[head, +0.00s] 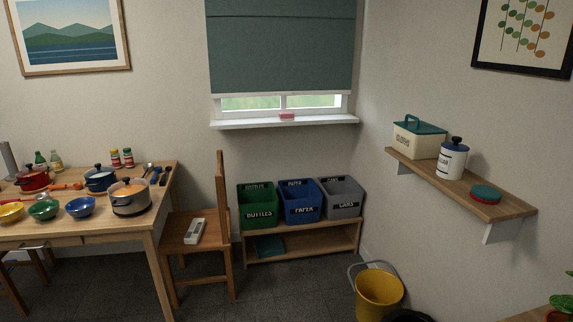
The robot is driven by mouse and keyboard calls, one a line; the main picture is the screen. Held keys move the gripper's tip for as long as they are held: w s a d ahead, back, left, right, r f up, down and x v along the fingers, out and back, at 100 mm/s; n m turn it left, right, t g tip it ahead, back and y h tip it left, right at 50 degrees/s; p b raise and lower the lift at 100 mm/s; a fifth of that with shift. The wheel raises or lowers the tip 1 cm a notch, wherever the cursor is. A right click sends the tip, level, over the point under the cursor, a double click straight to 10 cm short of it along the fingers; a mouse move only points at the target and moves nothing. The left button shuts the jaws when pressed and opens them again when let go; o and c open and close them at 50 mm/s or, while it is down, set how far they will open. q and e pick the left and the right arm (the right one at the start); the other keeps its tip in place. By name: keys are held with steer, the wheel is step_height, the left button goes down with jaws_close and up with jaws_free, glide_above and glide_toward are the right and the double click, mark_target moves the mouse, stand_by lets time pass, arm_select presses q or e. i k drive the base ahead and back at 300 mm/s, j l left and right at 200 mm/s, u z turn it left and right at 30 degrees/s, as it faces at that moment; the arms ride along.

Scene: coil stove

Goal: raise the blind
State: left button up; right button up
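A dark green fabric blind (282,48) hangs over the window at the top middle of the head view. It is lowered over most of the window, and its top edge is out of view. A light bar runs along its bottom edge (282,94). A strip of window glass (250,103) with greenery outside shows below it. No cord or chain can be made out. Neither of my grippers is in view.
A pink block (287,115) lies on the sill (240,124). Below are bottles, paper and cans bins on a low bench (300,250). A wooden chair (190,235) holding a white remote-like object, a table with pots (85,235) and a yellow bucket (378,295) stand around the floor.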

mark_target(252, 56)
steer(key=i+j, duration=0.2)
steer(key=i, duration=0.3)
steer(key=i+j+u, duration=0.1)
steer(key=i+j, duration=0.15)
steer(key=i, duration=0.25)
steer(key=i+j, duration=0.15)
steer(key=i, duration=0.4)
steer(key=i+j+u, duration=0.1)
steer(key=i, duration=0.4)
steer(key=j, duration=0.1)
